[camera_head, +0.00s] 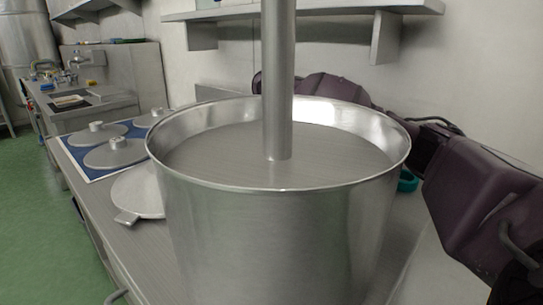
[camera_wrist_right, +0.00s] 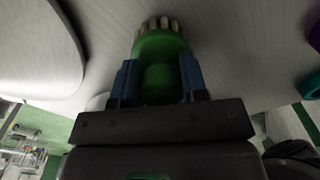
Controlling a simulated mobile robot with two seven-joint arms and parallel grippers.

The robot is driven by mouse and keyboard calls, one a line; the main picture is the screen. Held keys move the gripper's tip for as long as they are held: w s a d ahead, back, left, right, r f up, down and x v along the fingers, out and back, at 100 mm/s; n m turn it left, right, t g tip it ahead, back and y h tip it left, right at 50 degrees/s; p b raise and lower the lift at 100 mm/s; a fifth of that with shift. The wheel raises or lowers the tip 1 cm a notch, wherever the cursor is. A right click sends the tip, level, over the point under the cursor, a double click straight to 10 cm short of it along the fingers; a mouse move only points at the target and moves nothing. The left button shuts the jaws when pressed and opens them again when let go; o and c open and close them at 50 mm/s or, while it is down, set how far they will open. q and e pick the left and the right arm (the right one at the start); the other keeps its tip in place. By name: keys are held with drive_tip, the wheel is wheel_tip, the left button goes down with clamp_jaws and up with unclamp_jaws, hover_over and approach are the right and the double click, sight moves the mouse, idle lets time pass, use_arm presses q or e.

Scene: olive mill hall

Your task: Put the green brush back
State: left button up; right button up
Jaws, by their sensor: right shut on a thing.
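The green brush (camera_wrist_right: 160,72) shows in the right wrist view, with its pale bristles at the top of the picture. My right gripper (camera_wrist_right: 158,82) is shut on it, one blue finger on each side of the green body. Pale, streaked surface fills the picture beyond the bristles; I cannot tell whether they touch it. In the head view my dark purple right arm comes in from the right and passes behind a large steel pot, which hides the gripper and brush. My left gripper is in neither view.
The steel pot (camera_head: 275,240) with an upright shaft (camera_head: 278,80) blocks much of the counter. Several steel lids (camera_head: 115,152) lie on the left, some on a blue mat (camera_head: 83,165). A teal object (camera_head: 407,181) is right of the pot. A wall shelf (camera_head: 310,8) hangs above.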

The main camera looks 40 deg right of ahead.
drive_tip(key=shift+f, duration=0.15)
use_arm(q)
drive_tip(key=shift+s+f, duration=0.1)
use_arm(e)
drive_tip(key=o, duration=1)
wheel_tip(320, 180, up, 5)
drive_tip(key=shift+r+p, duration=0.1)
drive_tip(key=shift+p, duration=0.55)
wheel_tip(320, 180, up, 6)
drive_tip(key=shift+f+p, duration=0.1)
drive_tip(key=shift+p, duration=0.55)
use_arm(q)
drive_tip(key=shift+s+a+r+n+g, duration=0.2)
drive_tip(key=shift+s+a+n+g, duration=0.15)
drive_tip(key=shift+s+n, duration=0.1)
use_arm(e)
drive_tip(key=shift+w+r, duration=0.1)
drive_tip(key=shift+r, duration=0.55)
